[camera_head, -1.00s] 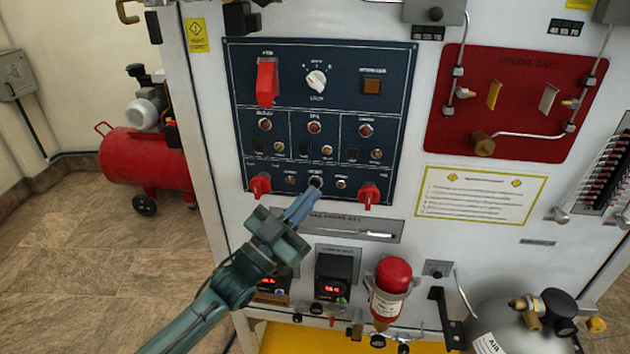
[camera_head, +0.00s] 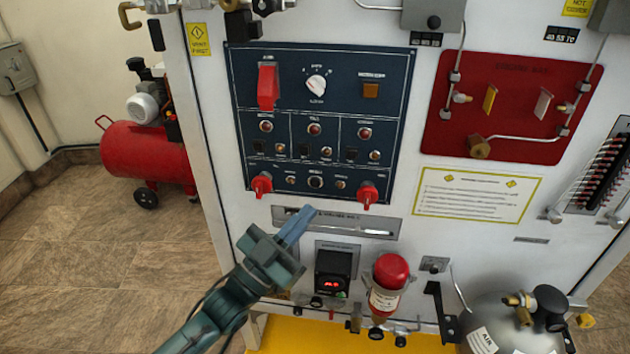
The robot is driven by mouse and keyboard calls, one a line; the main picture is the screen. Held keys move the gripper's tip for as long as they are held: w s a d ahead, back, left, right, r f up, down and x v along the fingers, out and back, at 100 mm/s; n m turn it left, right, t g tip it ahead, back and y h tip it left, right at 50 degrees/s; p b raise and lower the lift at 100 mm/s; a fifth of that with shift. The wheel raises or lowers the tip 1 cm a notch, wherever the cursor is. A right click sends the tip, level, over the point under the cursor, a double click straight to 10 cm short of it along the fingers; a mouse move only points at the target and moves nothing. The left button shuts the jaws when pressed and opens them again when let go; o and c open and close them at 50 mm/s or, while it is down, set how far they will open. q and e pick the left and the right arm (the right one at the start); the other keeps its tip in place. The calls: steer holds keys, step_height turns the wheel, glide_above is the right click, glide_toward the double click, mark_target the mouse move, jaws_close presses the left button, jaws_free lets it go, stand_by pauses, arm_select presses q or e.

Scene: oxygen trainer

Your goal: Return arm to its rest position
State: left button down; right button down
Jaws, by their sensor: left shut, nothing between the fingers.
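My left gripper (camera_head: 297,224) is shut and empty. Its blue-grey fingers point up and to the right, in front of the grey strip (camera_head: 338,223) below the dark blue control panel (camera_head: 335,73). Whether the fingertips touch the strip cannot be told. The fingertips are below the panel's bottom row, between the left red knob (camera_head: 262,185) and the right red knob (camera_head: 368,194). My left arm comes in from the bottom left and hides part of the lower cabinet. My right gripper is not in view.
A red bottle (camera_head: 388,280) and a box with a red display (camera_head: 333,272) sit right of the gripper. A grey air tank (camera_head: 490,320) stands at bottom right. A red plate (camera_head: 515,108) with pipes is at upper right. A red compressor (camera_head: 145,155) stands left; the floor before it is clear.

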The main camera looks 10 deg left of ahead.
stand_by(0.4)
arm_select(q)
steer(key=s+a+f+n+g+y+p, duration=0.2)
steer(key=s+f+n+g+y+p, duration=0.1)
steer(key=s+f, duration=0.4)
steer(key=s+a+f+n+g+y+p, duration=0.3)
steer(key=s+f+n+g+y+p, duration=0.1)
steer(key=s, duration=0.7)
step_height(320, 180, down, 3)
steer(key=g+y+p, duration=0.1)
steer(key=y+p, duration=0.1)
steer(key=y, duration=0.2)
steer(key=shift+s+f+p, duration=0.15)
steer(key=shift+p, duration=0.2)
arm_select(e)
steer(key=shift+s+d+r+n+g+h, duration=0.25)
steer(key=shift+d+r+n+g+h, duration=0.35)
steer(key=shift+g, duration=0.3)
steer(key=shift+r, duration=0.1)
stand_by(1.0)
